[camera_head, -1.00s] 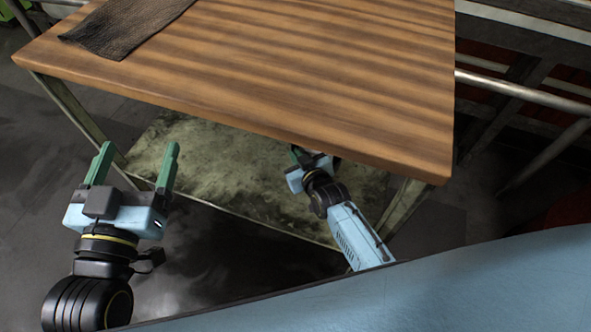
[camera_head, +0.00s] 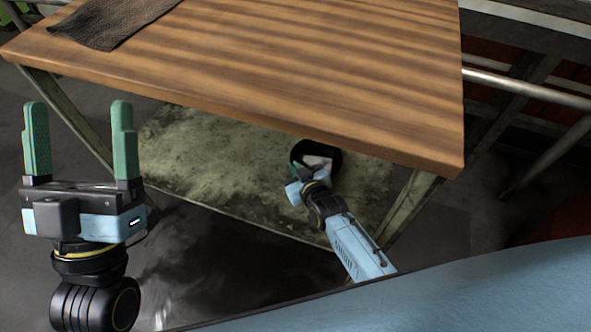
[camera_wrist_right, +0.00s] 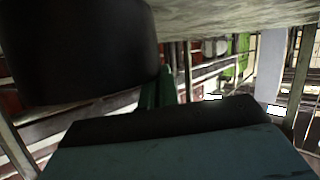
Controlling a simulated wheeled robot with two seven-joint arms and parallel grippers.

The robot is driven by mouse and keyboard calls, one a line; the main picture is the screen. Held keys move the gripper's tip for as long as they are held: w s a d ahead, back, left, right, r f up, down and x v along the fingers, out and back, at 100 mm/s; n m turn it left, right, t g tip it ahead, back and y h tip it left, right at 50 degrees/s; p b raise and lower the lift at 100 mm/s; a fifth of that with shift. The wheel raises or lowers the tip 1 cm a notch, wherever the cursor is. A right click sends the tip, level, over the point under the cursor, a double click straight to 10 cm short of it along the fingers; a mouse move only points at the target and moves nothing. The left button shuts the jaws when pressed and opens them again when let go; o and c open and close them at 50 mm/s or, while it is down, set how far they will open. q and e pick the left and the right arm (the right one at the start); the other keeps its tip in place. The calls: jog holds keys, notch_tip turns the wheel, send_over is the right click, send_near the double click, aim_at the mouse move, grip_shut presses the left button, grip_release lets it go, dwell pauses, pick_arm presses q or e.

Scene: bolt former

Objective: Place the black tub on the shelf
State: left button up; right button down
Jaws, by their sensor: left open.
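The black tub (camera_head: 330,156) shows as a dark round rim with a pale inside, under the table's front edge and over the lower shelf (camera_head: 215,165). In the right wrist view the tub's dark wall (camera_wrist_right: 80,50) fills the upper left, close to the shelf surface (camera_wrist_right: 225,12). My right gripper (camera_head: 298,166) is at the tub's near left side. One green finger (camera_wrist_right: 152,90) shows beside the tub wall; the other is hidden, so its grip is unclear. My left gripper (camera_head: 80,145) is open and empty, left of the shelf.
The wooden tabletop (camera_head: 270,75) overhangs the shelf and carries a dark cloth (camera_head: 115,20) at its far left. Table legs (camera_head: 65,110) bound the shelf on both sides. The shelf's left part looks bare. Metal rails (camera_head: 525,88) stand at the right.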

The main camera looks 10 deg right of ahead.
jog(key=shift+w+r, duration=0.1)
jog(key=c, duration=2)
grip_release()
jog(key=shift+f, duration=0.2)
jog(key=o, duration=0.4)
jog(key=shift+c, duration=0.2)
